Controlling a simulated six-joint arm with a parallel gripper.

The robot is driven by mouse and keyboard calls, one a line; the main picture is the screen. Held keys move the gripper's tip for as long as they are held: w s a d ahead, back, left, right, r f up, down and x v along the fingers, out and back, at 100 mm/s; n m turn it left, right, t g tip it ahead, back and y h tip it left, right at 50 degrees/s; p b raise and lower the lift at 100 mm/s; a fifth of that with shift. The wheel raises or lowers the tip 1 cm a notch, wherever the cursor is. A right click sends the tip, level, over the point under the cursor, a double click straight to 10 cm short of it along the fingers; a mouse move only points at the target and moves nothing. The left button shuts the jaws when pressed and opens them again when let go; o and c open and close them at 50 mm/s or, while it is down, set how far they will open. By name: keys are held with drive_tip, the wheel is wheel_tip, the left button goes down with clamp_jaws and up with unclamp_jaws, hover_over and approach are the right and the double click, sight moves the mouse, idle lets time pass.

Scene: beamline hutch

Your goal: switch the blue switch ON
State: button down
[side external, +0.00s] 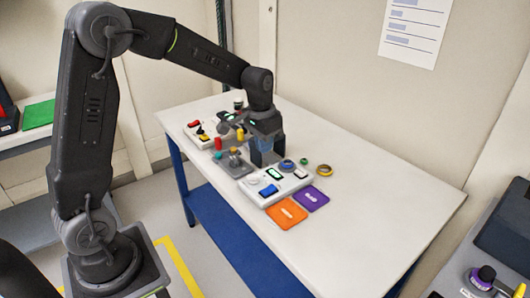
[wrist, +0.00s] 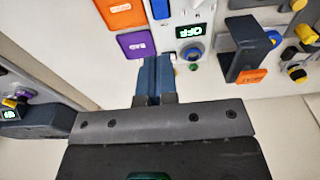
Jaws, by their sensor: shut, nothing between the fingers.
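A white control panel (side external: 300,183) lies on the table and carries a blue rocker switch (side external: 268,190), a small lit display (side external: 273,174) and a round blue part (side external: 287,165) at its far end. In the wrist view the display (wrist: 189,31) reads OFF. A blue part, likely the rocker (wrist: 160,8), is cut by the top edge there. The round blue part (wrist: 193,53) is just right of my fingers. My gripper (side external: 266,160) is shut and empty, pointing down near the panel's far side. In the wrist view its fingers (wrist: 155,78) are together. Contact with the panel cannot be told.
An orange tile (side external: 287,213) and a purple tile (side external: 312,198) lie beside the panel. A grey block with a lever (side external: 233,163) and another white panel (side external: 205,137) stand to the left. The table's right part is clear.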

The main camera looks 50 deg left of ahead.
sight(272, 186)
drive_tip(key=shift+w+t, duration=0.3)
drive_tip(key=shift+w, duration=0.15)
drive_tip(key=f, duration=0.4)
drive_tip(key=w+f, duration=0.1)
drive_tip(key=f, duration=0.4)
drive_tip(key=w+f, duration=0.1)
drive_tip(key=f, duration=0.3)
drive_tip(key=shift+a+f, duration=0.1)
drive_tip(key=shift+f, duration=0.3)
drive_tip(key=shift+w+f+g, duration=0.1)
drive_tip(key=shift+f+g, duration=0.3)
